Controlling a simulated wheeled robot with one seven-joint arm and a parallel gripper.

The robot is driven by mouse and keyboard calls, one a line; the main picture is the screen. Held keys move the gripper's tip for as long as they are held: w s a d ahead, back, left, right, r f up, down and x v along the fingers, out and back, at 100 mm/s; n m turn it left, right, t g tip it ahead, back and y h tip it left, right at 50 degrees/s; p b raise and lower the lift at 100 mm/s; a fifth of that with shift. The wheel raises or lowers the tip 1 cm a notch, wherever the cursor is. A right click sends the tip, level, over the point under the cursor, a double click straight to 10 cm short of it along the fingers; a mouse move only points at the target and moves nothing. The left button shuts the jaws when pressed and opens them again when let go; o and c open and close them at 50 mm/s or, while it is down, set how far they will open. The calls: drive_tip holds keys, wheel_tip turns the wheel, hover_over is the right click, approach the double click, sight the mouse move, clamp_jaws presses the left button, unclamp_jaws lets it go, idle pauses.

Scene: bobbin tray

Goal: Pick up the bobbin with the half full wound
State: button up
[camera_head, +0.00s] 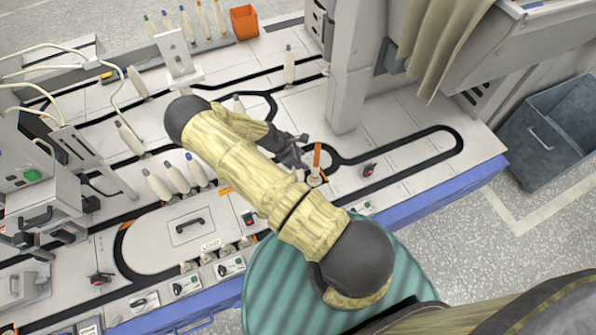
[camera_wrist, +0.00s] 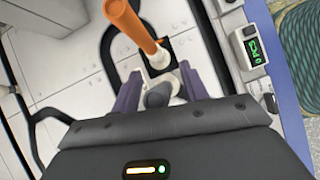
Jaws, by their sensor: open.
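An orange bobbin (camera_head: 317,157) stands on the white conveyor top, near the table's front edge, with a pale part at its foot. In the wrist view the bobbin (camera_wrist: 128,22) leans across the picture, and its pale foot lies just past my fingertips. My gripper (camera_head: 301,158) is open beside it; its two fingers also show in the wrist view (camera_wrist: 160,85), with nothing clearly held. Several bobbins wound in white (camera_head: 177,179) stand left of my arm. Another white bobbin (camera_head: 289,65) stands at the back. I cannot tell which is half full.
Black oval tracks (camera_head: 425,133) run over the white top. A grey post (camera_head: 350,70) rises right of my gripper. Several coloured-tip bobbins (camera_head: 187,25) and an orange box (camera_head: 244,22) stand at the back. Small control boxes (camera_wrist: 251,47) line the front edge. A grey bin (camera_head: 555,130) is at right.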

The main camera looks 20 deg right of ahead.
drive_tip(key=shift+c, duration=0.2)
clamp_jaws()
drive_tip(key=shift+r, duration=0.1)
wheel_tip(320, 180, up, 10)
drive_tip(key=shift+f+p, duration=0.1)
drive_tip(key=shift+p, duration=0.75)
